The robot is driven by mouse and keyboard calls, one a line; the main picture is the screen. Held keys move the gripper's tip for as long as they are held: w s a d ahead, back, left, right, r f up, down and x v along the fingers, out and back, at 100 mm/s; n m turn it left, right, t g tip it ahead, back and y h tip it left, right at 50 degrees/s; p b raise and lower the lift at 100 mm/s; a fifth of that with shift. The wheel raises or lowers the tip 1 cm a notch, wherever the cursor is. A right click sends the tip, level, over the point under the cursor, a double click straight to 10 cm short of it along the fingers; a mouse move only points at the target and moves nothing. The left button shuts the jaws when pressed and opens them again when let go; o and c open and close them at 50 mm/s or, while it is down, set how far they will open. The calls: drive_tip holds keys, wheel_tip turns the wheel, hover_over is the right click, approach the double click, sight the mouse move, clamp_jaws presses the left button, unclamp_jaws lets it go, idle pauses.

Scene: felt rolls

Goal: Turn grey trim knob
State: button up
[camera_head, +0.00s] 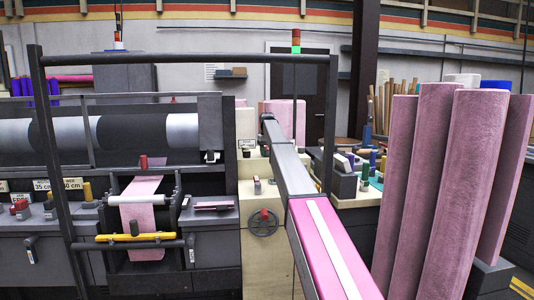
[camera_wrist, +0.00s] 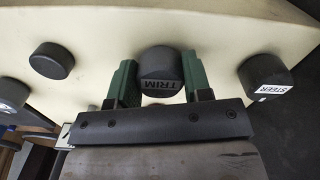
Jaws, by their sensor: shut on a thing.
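In the wrist view the grey trim knob (camera_wrist: 160,66) stands out from a cream panel, with the word TRIM upside down on its side. My gripper (camera_wrist: 160,82) has its two green fingers on either side of the knob and is shut on it. In the head view I cannot make out the trim knob or my fingertips.
A dark knob labelled STEER (camera_wrist: 265,76) sits to the right of my fingers, and a plain dark knob (camera_wrist: 52,60) to the left. The head view shows a handwheel (camera_head: 263,223) on a cream cabinet, and tall pink felt rolls (camera_head: 460,190) at the right.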

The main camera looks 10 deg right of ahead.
drive_tip(key=shift+a+m, duration=0.1)
drive_tip(key=shift+m, duration=2.6)
drive_tip(key=o, duration=0.9)
drive_tip(key=shift+o, duration=0.2)
drive_tip(key=shift+r, duration=0.15)
wheel_tip(320, 180, up, 10)
drive_tip(key=shift+f, duration=0.1)
drive_tip(key=shift+r, duration=0.35)
